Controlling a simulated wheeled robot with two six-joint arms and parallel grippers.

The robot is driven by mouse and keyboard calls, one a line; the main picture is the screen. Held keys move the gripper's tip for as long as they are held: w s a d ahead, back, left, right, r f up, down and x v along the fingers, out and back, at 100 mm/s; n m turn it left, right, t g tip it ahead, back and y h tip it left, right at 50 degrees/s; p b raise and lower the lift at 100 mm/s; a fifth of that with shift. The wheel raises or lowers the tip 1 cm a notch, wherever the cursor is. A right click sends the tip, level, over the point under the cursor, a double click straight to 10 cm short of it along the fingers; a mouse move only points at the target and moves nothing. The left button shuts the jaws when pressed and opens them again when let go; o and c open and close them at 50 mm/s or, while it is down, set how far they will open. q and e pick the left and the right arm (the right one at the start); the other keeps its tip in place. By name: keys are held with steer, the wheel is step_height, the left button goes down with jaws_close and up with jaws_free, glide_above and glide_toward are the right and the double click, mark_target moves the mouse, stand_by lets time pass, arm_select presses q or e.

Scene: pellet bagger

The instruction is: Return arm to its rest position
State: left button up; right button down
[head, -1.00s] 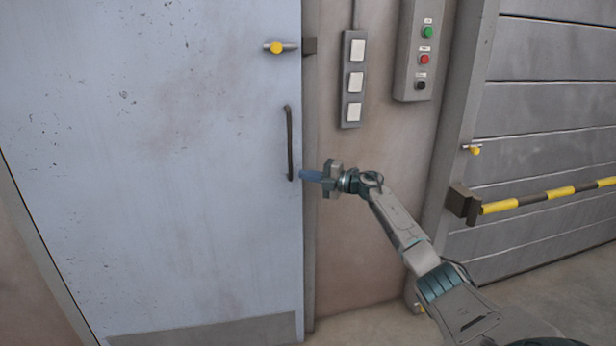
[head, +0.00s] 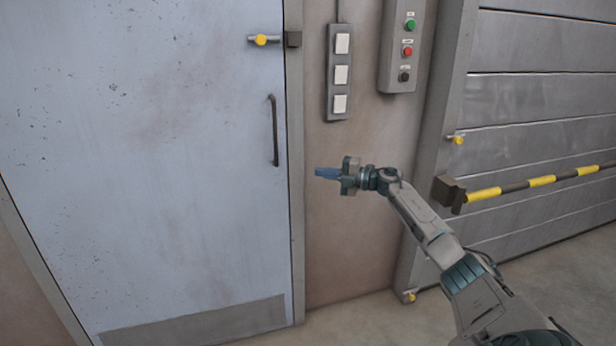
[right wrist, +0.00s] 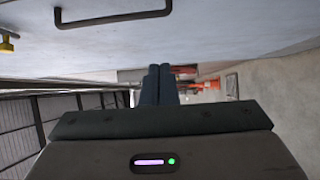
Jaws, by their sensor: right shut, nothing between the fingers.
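My right gripper (head: 318,172) is shut and empty. It points left, in front of the wall just right of the door frame, below the switch panel. In the right wrist view its two blue fingers (right wrist: 158,85) lie together with nothing between them. The pale blue door (head: 150,150) is shut in its frame. Its dark handle (head: 273,130) is left of the fingertips and apart from them. The handle also shows in the right wrist view (right wrist: 112,18). My left gripper is not in view.
A yellow-knobbed latch (head: 262,40) sits on the door's upper right. A switch panel (head: 340,72) and a button box (head: 405,48) are on the wall. A yellow-and-black bar (head: 530,183) crosses the shutter (head: 540,100) at right. The floor in front is clear.

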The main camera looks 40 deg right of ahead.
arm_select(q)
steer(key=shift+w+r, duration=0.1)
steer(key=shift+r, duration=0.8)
arm_select(e)
steer(key=shift+v, duration=1.1)
